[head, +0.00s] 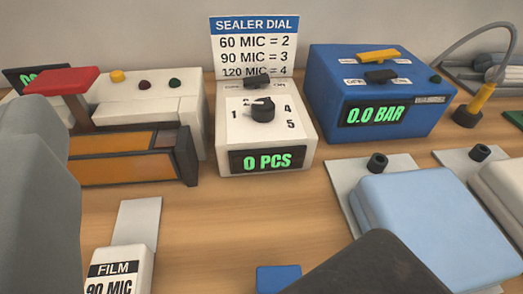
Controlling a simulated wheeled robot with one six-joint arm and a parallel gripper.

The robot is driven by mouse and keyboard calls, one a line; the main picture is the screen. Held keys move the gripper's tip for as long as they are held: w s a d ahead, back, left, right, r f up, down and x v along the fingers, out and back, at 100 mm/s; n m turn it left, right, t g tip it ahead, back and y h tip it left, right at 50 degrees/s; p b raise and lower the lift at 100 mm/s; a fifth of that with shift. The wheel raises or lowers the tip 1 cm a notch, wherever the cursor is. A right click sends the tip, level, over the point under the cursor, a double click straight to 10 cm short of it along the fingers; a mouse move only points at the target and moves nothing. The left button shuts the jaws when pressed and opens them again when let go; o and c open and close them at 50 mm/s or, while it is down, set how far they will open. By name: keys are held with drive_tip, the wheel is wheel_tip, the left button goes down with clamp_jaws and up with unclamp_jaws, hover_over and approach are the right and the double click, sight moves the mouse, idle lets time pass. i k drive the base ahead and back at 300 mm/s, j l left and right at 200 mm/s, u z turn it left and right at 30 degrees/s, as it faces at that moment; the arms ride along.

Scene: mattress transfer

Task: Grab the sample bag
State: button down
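No object here is clearly marked as the sample bag. A flat pale grey sheet (138,220) lies on the table at the lower left, behind a white block labelled FILM 90 MIC (118,270) that is cut off by the bottom edge. I cannot tell whether the sheet is the bag. A dark shape (370,270) at the bottom and a large grey shape at the left edge look like parts of my arm or gripper, close to the camera. My fingertips cannot be made out, so the opening is unclear.
A sealer with a red handle (61,81) stands at left. A white dial box (290,142) reads 0 PCS, below a SEALER DIAL sign (254,24). A blue pump box (335,70) reads 0.0 BAR. A light blue mattress (440,225) lies at right. The centre table is clear.

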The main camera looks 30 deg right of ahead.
sight(126, 266)
drive_tip(key=k+j+z, duration=0.1)
drive_tip(key=k+j, duration=0.4)
drive_tip(key=k, duration=0.25)
drive_tip(key=k+j+z, duration=0.15)
drive_tip(key=k+j, duration=0.1)
drive_tip(key=k, duration=0.1)
